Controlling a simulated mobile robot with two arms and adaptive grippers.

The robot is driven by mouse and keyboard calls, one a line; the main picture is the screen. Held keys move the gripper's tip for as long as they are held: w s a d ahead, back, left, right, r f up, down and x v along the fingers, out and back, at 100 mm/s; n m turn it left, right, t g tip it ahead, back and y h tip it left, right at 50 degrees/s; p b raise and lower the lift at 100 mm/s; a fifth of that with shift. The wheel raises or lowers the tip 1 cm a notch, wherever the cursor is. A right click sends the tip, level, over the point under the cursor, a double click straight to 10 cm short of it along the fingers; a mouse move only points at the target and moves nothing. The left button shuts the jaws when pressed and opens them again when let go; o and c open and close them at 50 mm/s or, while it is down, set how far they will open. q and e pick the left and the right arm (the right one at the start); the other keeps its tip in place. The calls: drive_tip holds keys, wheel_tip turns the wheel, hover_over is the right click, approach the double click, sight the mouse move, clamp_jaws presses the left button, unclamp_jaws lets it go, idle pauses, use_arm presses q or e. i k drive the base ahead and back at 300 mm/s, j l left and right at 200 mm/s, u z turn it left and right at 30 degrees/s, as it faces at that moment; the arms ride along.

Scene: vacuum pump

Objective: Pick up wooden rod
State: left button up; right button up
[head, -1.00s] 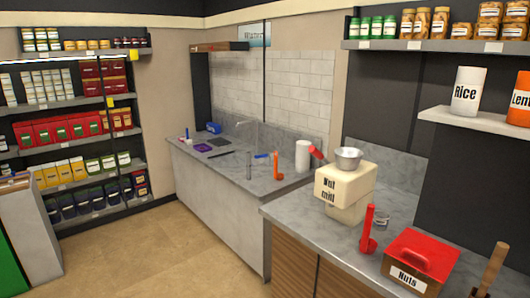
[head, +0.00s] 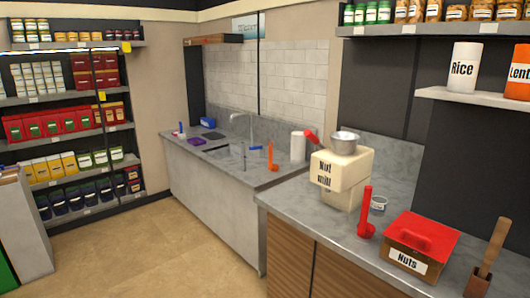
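A brown wooden rod (head: 496,244) stands at the lower right of the head view, leaning slightly right. Its lower end meets a wider wooden piece (head: 478,283) on the counter, cut off by the picture's bottom edge. I cannot tell whether the two are joined. The rod is to the right of the red-lidded nuts box (head: 422,245). Neither of my grippers is in view.
The grey counter (head: 310,205) also holds a cream nut mill (head: 339,174) and a red scoop (head: 366,215). A white shelf (head: 480,97) with rice and lentil canisters overhangs the back right. Open floor (head: 150,240) lies at the left.

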sight(502, 225)
drive_tip(key=z, duration=1.8)
